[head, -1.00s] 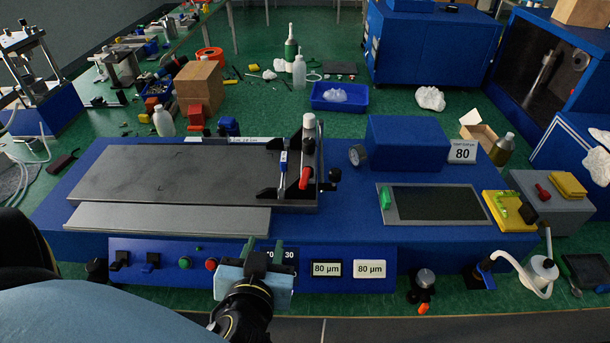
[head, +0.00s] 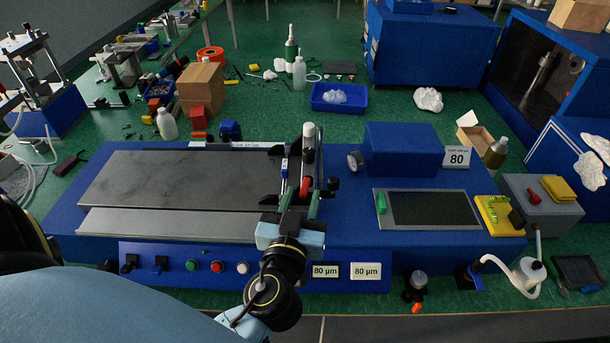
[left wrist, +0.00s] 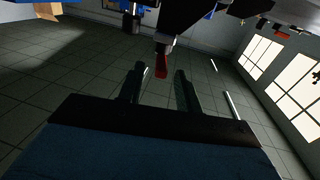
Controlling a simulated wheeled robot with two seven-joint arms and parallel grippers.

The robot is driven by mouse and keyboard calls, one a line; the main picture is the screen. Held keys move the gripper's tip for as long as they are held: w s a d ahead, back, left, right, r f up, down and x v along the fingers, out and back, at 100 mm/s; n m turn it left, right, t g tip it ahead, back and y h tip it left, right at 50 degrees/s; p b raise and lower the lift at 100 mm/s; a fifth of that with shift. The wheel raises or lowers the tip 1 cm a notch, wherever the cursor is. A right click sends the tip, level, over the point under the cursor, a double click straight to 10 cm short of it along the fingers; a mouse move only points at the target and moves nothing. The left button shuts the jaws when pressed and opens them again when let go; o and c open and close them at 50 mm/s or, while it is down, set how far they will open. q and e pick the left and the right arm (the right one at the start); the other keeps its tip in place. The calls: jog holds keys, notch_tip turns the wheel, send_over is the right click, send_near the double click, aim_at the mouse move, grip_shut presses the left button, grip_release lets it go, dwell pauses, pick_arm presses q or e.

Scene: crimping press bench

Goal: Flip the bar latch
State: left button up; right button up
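The bar latch shows as a red-tipped lever (head: 305,186) on the dark cross bar assembly at the right end of the flat grey plate (head: 180,180). My left gripper (head: 299,196) is at the lever, its two dark green fingers apart and pointing away from me. In the left wrist view the red lever tip (left wrist: 161,66) hangs in the gap between the open fingertips (left wrist: 159,70). I see no finger clearly touching it. Part of the bar assembly is hidden behind the gripper. My right gripper is in neither view.
A white-capped post (head: 309,140) and a black knob (head: 333,183) stand close to the lever. The blue housing (head: 403,150) with a gauge is to the right, beside a dark screen (head: 430,208). Buttons and two 80 µm displays (head: 366,271) line the front panel.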

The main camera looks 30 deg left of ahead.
aim_at(302, 196)
pick_arm(q)
jog(key=shift+p+x, duration=0.5)
jog(key=shift+x, duration=1.45)
grip_shut()
